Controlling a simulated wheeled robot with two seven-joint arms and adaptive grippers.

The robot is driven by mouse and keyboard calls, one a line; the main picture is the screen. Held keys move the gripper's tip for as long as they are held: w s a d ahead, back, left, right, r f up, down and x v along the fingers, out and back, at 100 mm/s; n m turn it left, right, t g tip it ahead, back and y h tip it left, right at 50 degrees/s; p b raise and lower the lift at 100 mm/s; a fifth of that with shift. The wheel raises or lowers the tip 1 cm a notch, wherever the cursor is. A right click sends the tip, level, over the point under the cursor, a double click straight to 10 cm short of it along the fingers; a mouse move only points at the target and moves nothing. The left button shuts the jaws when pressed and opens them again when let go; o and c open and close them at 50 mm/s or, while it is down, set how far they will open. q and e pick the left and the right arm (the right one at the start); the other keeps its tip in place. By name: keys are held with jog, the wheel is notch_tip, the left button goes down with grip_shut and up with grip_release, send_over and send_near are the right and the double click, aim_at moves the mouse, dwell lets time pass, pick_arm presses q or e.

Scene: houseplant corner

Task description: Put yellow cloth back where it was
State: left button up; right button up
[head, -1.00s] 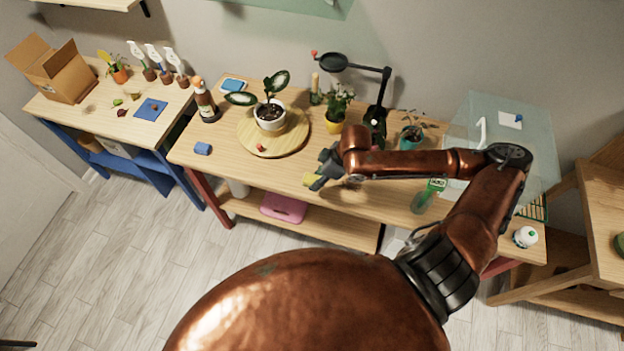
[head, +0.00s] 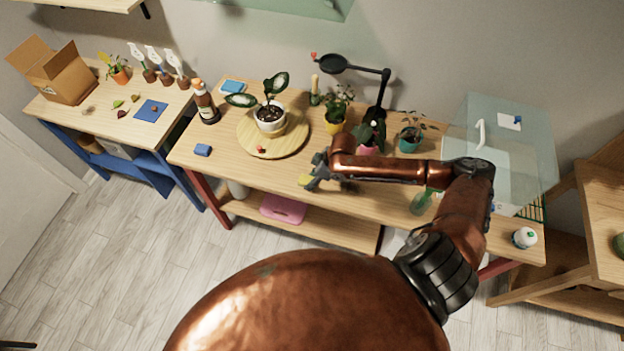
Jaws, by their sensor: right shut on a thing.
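The yellow cloth (head: 305,180) shows as a small yellow patch at the tip of my right gripper (head: 311,177), over the front part of the long wooden table (head: 225,157). My right gripper is shut on it, and its fingers hide part of the cloth. I cannot tell whether the cloth touches the tabletop. My left gripper is not in view.
A round wooden board (head: 248,143) with a white-potted plant (head: 270,118) is left of my gripper. Behind are a yellow pot (head: 334,125), a pink pot (head: 368,150) and a black lamp (head: 374,112). The front strip between is clear.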

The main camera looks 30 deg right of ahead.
jog(key=o, duration=1.2)
jog(key=shift+f, duration=0.1)
jog(key=v, duration=1.2)
